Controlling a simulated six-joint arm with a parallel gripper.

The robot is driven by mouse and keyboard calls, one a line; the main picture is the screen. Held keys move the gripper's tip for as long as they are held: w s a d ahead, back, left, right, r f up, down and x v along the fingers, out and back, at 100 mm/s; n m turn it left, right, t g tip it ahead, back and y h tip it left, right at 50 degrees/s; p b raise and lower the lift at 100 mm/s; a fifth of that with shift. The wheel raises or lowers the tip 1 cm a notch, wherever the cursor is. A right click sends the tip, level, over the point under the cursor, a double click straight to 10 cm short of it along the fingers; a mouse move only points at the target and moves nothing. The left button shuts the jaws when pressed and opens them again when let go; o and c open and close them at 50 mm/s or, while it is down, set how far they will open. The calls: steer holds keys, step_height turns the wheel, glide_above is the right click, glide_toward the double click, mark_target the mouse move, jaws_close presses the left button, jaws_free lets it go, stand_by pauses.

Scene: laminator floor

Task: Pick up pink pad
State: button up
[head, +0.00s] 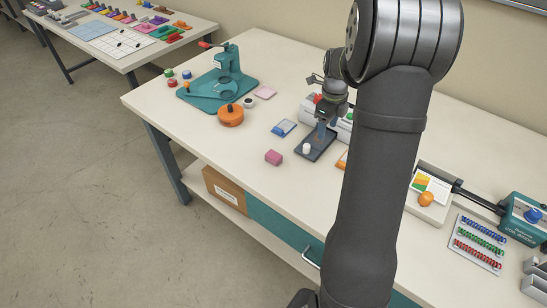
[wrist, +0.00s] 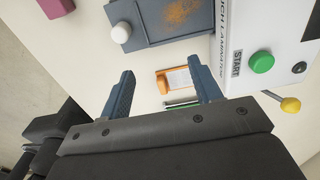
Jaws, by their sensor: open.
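A thick magenta-pink block (head: 273,157) lies on the table toward the front edge, and a flat pale pink pad (head: 265,92) lies beside the teal press. The block also shows, cut off, at the top left of the wrist view (wrist: 57,7). The pale pad is not seen in the wrist view. My gripper (wrist: 164,80) is open, with nothing between its fingers.
The dark plate (wrist: 160,32) with a white knob (wrist: 121,33) stands near my gripper. A white laminator (wrist: 258,35) with a green START button stands on its right. A blue-and-white item (head: 284,128), an orange round tin (head: 230,116) and the teal press (head: 220,90) stand further left.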

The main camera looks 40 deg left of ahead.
step_height(320, 180, up, 9)
glide_above(274, 155)
step_height(274, 155, down, 17)
steer(key=shift+a+f, duration=0.1)
steer(key=c, duration=1.1)
